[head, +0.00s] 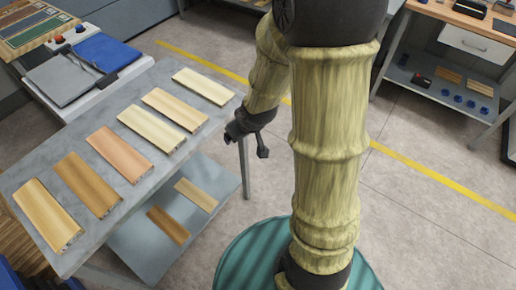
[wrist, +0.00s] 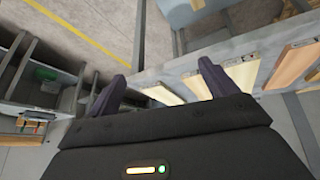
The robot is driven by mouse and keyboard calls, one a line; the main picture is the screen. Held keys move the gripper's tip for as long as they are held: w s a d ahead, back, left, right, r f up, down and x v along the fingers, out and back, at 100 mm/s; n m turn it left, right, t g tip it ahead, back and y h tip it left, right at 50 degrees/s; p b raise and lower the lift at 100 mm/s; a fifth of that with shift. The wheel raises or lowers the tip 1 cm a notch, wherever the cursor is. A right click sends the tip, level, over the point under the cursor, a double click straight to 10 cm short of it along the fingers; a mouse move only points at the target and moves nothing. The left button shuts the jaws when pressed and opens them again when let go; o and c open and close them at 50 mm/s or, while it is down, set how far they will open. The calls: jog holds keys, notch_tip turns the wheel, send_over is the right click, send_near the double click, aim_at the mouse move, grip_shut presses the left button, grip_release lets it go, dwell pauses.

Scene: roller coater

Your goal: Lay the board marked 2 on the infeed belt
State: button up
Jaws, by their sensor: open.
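Several wooden boards lie in a row on a grey table in the head view: a pale one (head: 203,86) at the far end, two more light ones (head: 175,109) (head: 152,131), a pinkish one (head: 119,154), a brown one (head: 87,184) and a yellowish one (head: 48,216) nearest. Their end marks are too small to read, so I cannot tell which is marked 2. My gripper (head: 249,142) is open and empty, beside the table's right edge. In the wrist view its fingers (wrist: 161,86) are spread, with board ends beyond them. I cannot make out the infeed belt.
The grey table (head: 78,151) has a lower shelf (head: 209,174) with two boards. A workbench (head: 460,22) stands at the upper right. Open floor with a yellow line (head: 440,185) lies between.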

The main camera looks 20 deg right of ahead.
jog(key=s+r+m+g, duration=0.3)
jog(key=s+r, duration=0.1)
jog(key=s, duration=0.6)
jog(key=shift+s+d+h, duration=0.25)
jog(key=shift+s+h, duration=0.05)
jog(key=shift+s, duration=0.1)
jog(key=shift+o, duration=0.2)
